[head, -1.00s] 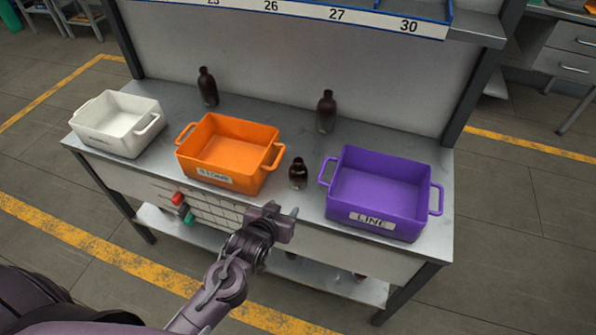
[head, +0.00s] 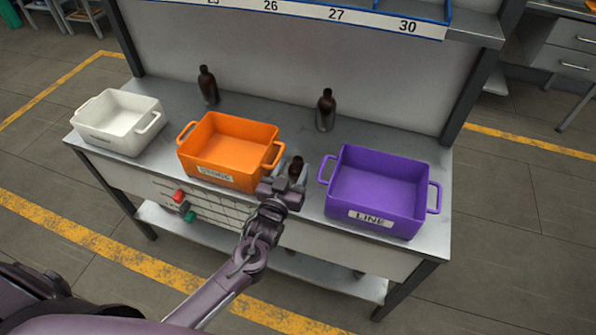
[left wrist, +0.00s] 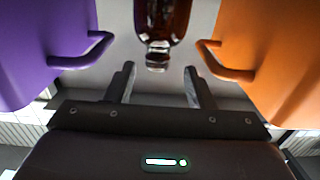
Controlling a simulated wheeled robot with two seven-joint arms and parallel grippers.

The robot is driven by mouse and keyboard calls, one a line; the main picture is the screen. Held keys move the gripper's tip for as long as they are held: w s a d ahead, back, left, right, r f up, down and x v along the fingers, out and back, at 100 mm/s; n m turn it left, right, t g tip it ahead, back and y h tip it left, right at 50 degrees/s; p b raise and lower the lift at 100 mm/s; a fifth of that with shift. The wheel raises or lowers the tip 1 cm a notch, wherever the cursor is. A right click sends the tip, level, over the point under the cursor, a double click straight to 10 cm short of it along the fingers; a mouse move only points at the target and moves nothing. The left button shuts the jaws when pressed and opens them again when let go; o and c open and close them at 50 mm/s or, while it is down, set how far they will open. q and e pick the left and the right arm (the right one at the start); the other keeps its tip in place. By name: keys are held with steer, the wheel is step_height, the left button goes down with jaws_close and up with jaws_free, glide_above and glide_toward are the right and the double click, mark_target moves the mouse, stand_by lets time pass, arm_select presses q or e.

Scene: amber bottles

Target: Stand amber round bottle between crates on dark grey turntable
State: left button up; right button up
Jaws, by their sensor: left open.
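The amber round bottle (head: 297,167) stands between the orange crate (head: 222,150) and the purple crate (head: 378,190), near the table's front edge. My left gripper (head: 288,178) is open at the bottle, coming from the front, and partly hides its lower part. In the left wrist view the bottle (left wrist: 160,22) lies ahead of the gripper (left wrist: 159,72), its neck end near the gap between the two open fingers. The fingers do not appear closed on it. No dark grey turntable shows in these views. My right gripper is not in view.
Two other dark bottles stand at the back, one left (head: 207,86) and one right (head: 325,110). A white crate (head: 118,122) stands at the left end. The crate handles flank the gripper closely. A numbered shelf (head: 340,14) hangs above the back.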

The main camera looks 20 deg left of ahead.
mark_target(296, 163)
arm_select(q)
steer(key=w, duration=0.4)
steer(key=shift+d+p, duration=0.25)
steer(key=shift+p, duration=0.15)
steer(key=shift+c, duration=0.4)
jaws_close()
